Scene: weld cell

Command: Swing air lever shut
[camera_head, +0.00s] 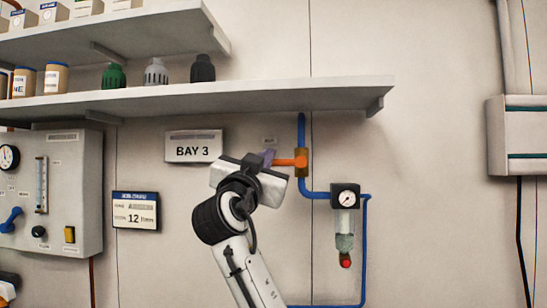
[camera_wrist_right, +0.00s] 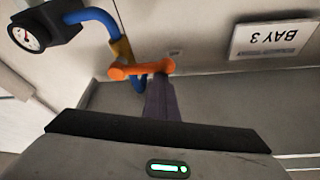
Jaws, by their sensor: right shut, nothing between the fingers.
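The orange air lever (camera_head: 287,162) sticks out to the left from a brass valve (camera_head: 302,168) on a vertical blue pipe, lying roughly level across the pipe line. My right gripper (camera_head: 268,158) is at the lever's left end, its fingers shut with nothing between them. In the right wrist view the orange lever (camera_wrist_right: 142,69) lies just beyond the dark closed fingertips (camera_wrist_right: 163,82), which overlap its end; I cannot tell whether they touch. The brass valve (camera_wrist_right: 121,49) shows behind the lever. My left gripper is not in view.
A shelf (camera_head: 250,97) runs above the valve. A BAY 3 sign (camera_head: 194,146) is on the wall left of the gripper. A gauge and regulator (camera_head: 345,197) hang to the lower right. A control panel (camera_head: 75,215) is at left.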

